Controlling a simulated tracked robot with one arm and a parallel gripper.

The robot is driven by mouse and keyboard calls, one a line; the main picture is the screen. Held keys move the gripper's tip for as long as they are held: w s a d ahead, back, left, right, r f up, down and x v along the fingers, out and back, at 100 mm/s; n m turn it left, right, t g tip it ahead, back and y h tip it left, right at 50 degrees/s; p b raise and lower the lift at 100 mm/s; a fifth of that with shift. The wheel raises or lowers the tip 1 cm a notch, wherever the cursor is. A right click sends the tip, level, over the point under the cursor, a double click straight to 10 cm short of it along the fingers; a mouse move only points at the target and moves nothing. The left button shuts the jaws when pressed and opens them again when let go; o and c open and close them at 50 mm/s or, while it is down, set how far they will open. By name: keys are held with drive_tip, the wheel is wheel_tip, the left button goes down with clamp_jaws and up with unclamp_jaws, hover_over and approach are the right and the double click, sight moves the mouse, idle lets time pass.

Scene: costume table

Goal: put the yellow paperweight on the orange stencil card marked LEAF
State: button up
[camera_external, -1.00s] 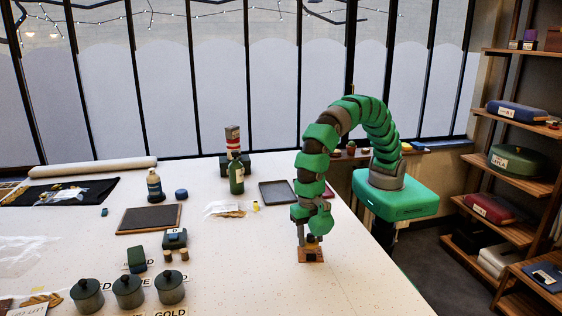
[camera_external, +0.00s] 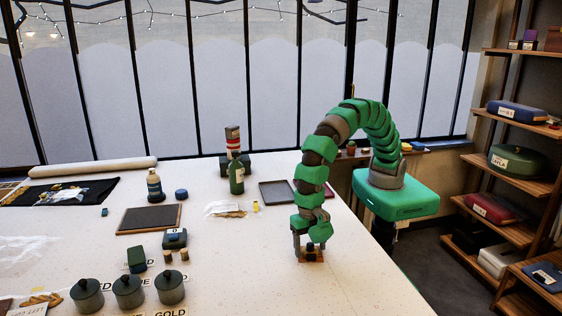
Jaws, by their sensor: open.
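My gripper (camera_external: 311,246) points down over a small orange-brown piece (camera_external: 312,258) near the table's right front edge. Its jaws are open, around or just above a small dark item on that piece. What this item is cannot be told, as the gripper covers most of it. A small yellow object (camera_external: 256,206) stands on the table behind and left of my gripper, beside a clear packet. It is too small to tell whether it is the paperweight. I cannot read LEAF on any card.
Dark trays lie on the table, one behind my gripper (camera_external: 274,191) and one at left (camera_external: 148,219). A green bottle (camera_external: 236,178) stands farther back. Several lidded pots (camera_external: 129,291) stand at front left. The table between pots and gripper is mostly clear.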

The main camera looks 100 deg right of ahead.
wheel_tip(320, 180, up, 12)
drive_tip(key=d, duration=0.1)
drive_tip(key=shift+d+b, duration=0.2)
drive_tip(key=shift+b, duration=0.1)
drive_tip(key=shift+w, duration=0.15)
drive_tip(key=w+d+r+m+t, duration=0.2)
drive_tip(key=d+r+m+t, duration=0.15)
drive_tip(key=d+r, duration=0.45)
drive_tip(key=w+d+r+m+t+y, duration=0.15)
drive_tip(key=d+r+m, duration=0.25)
drive_tip(key=d+r, duration=0.45)
drive_tip(key=w+d+r+m+t, duration=0.25)
drive_tip(key=d+r, duration=0.35)
drive_tip(key=r, duration=0.4)
drive_tip(key=s+d+r+m+t+h, duration=0.1)
drive_tip(key=s+d+r+m+t, duration=0.3)
drive_tip(key=d+r, duration=0.4)
drive_tip(key=s+d+r+m+t+h, duration=0.2)
drive_tip(key=s+d+r+m+t, duration=0.2)
drive_tip(key=s+d+r, duration=0.5)
wheel_tip(320, 180, up, 2)
drive_tip(key=shift+r+m, duration=0.25)
drive_tip(key=shift+m, duration=0.75)
